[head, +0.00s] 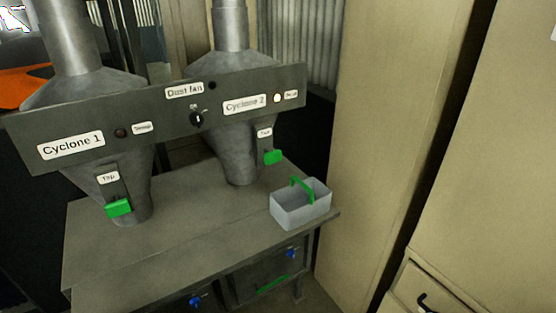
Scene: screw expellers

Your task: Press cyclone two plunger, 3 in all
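The Cyclone 2 label (244,104) is on the right part of the grey panel (75,120). Below it, a green block (272,157) sits under a small label that seems to read "Tap", in front of the right grey cone (240,160). This block may be the plunger; I cannot tell how far it is pressed. A whitish round lamp or button (277,98) is right of the Cyclone 2 label, beside a small label too blurred to read surely. Neither of my grippers is in view.
Cyclone 1 (70,145) at left has a matching green block (118,208). A Dust fan knob (197,119) is between them. A grey bin (301,209) with a green handle stands on the table (180,240) at right. A beige cabinet (400,120) rises beyond the table's right edge.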

